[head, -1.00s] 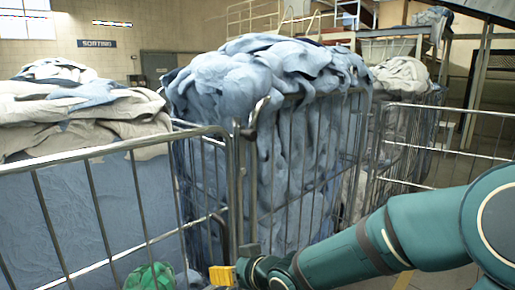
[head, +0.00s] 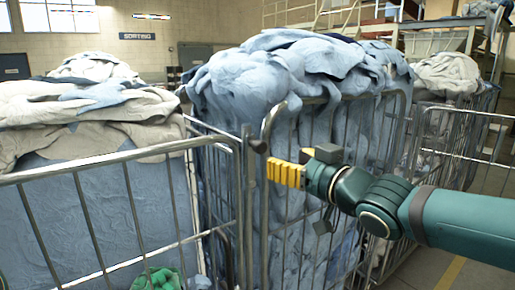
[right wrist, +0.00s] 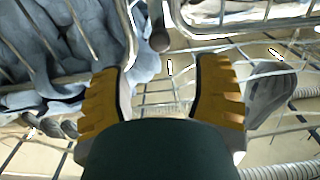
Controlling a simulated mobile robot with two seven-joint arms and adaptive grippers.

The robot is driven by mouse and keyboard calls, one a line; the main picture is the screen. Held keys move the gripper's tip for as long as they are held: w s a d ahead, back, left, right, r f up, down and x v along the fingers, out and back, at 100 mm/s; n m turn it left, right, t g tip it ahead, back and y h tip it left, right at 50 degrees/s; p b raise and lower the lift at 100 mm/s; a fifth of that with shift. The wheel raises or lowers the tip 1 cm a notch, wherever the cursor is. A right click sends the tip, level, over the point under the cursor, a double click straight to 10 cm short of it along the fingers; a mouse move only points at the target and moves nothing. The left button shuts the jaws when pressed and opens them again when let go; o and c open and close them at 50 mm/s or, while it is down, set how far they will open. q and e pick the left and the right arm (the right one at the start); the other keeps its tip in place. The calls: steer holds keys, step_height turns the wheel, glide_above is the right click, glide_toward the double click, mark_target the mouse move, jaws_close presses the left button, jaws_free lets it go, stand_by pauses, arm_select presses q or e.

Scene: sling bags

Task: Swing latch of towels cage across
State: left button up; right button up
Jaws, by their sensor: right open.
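The towels cage (head: 264,215) is a grey metal wire cage heaped with blue towels (head: 300,70). At its front left upright, a short dark round-ended metal piece (head: 258,146), seemingly the latch, sticks out near the top of the posts. It also seems to show in the right wrist view as a rounded knob (right wrist: 159,40). My right gripper (head: 272,170) has yellow fingers, open and empty, just right of and slightly below that piece. In the wrist view the knob lies beyond the fingertips (right wrist: 160,85), roughly between them. My left gripper is not in view.
Another cage (head: 120,160) with beige and blue cloth stands close at the left, a green bundle (head: 157,279) low in it. A further cage (head: 450,110) stands at the right. Some bare floor (head: 440,270) shows at the lower right.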

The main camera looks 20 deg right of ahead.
mark_target(263, 151)
steer(key=b+x, duration=0.1)
steer(key=x, duration=1)
steer(key=shift+w+f, duration=0.1)
steer(key=shift+w, duration=0.15)
steer(key=c, duration=1.1)
steer(key=shift+w, duration=0.1)
jaws_close()
steer(key=shift+f, duration=0.15)
